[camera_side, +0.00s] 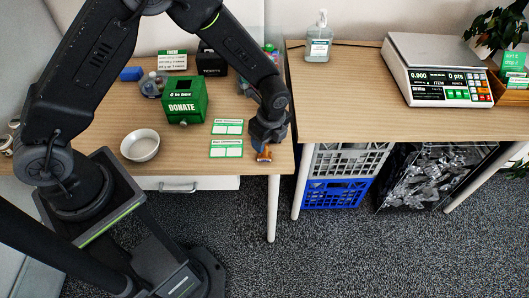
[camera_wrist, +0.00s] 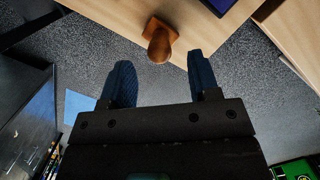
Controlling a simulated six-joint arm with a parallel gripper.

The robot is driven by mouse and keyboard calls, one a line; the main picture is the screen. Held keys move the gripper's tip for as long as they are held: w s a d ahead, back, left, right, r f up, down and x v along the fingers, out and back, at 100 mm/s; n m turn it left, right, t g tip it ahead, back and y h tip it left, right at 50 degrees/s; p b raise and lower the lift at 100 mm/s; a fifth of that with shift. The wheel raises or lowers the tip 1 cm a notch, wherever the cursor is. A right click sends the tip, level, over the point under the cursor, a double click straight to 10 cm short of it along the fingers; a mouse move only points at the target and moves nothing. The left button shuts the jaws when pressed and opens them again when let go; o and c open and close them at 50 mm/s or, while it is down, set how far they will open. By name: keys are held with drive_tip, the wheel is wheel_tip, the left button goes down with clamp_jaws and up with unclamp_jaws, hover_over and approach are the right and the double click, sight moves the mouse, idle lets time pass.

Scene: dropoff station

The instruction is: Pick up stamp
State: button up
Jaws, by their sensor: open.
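The stamp (camera_side: 264,155) is a small brown wooden piece near the front right corner of the left desk. In the wrist view the stamp (camera_wrist: 160,38) shows its base and rounded handle, with the handle end pointing toward my gripper. My gripper (camera_side: 265,143) is low over that corner, right at the stamp. In the wrist view the two blue finger pads of my gripper (camera_wrist: 160,62) are wide apart, one on each side of the handle's line. The stamp lies just beyond the fingertips; I cannot tell if anything touches.
Two green-and-white cards (camera_side: 227,138) lie left of my gripper. Behind them are a green donate box (camera_side: 181,101) and a black tickets box (camera_side: 212,62). The desk's front edge (camera_side: 255,170) is very close to the stamp.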

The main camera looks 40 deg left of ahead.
sight(265, 151)
drive_tip(key=shift+a+f, duration=0.2)
drive_tip(key=shift+f, duration=0.75)
drive_tip(key=shift+a+f, duration=0.2)
drive_tip(key=shift+f, duration=0.75)
drive_tip(key=shift+c, duration=0.5)
drive_tip(key=c, duration=0.9)
